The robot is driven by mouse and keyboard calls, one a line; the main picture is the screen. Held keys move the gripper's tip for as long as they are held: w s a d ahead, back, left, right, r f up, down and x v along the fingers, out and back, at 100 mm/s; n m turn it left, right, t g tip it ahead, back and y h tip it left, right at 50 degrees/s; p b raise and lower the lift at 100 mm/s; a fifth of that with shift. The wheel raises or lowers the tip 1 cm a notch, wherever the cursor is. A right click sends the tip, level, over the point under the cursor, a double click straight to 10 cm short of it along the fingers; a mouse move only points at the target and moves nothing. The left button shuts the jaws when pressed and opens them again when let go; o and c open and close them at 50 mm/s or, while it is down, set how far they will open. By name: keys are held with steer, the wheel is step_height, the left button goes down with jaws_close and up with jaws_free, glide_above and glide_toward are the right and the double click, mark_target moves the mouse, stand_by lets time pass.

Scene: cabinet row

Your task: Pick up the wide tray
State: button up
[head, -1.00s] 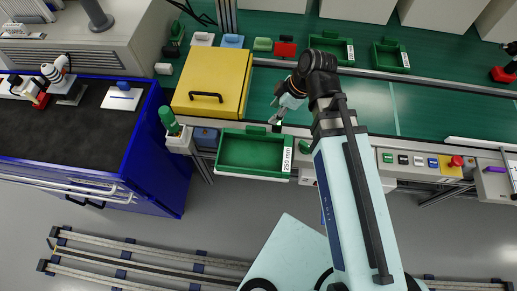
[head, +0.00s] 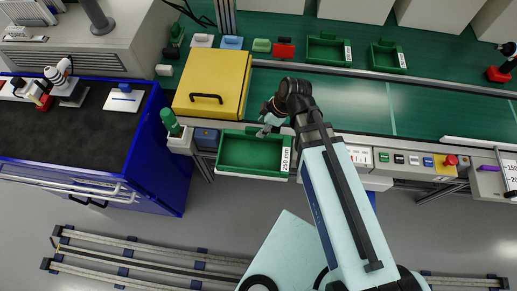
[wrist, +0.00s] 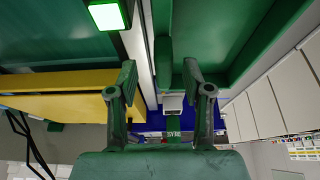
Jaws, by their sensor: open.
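The wide tray (head: 250,154) is a green, open, empty bin with a white "250 mm" label on its right rim. It sits at the front edge of the bench, below the yellow box. In the wrist view its green inside and wall (wrist: 222,42) fill the upper right. My gripper (head: 265,130) is at the tray's back edge, right of its middle. In the wrist view my gripper (wrist: 158,78) is open, its two fingers apart. A narrow green bar, apparently the tray's handle (wrist: 163,62), shows between the fingers. I cannot tell whether either finger touches it.
The yellow box (head: 210,84) with a black handle stands close behind the tray. A green-topped object (head: 170,121) is to its left. Two smaller green trays (head: 328,48) lie farther back. Buttons (head: 415,160) line the front edge to the right. The green belt (head: 430,103) is mostly clear.

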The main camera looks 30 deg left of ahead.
mark_target(254, 151)
steer(key=shift+p+x, duration=1.1)
steer(key=shift+x, duration=1.3)
steer(key=shift+s+d, duration=0.15)
jaws_close()
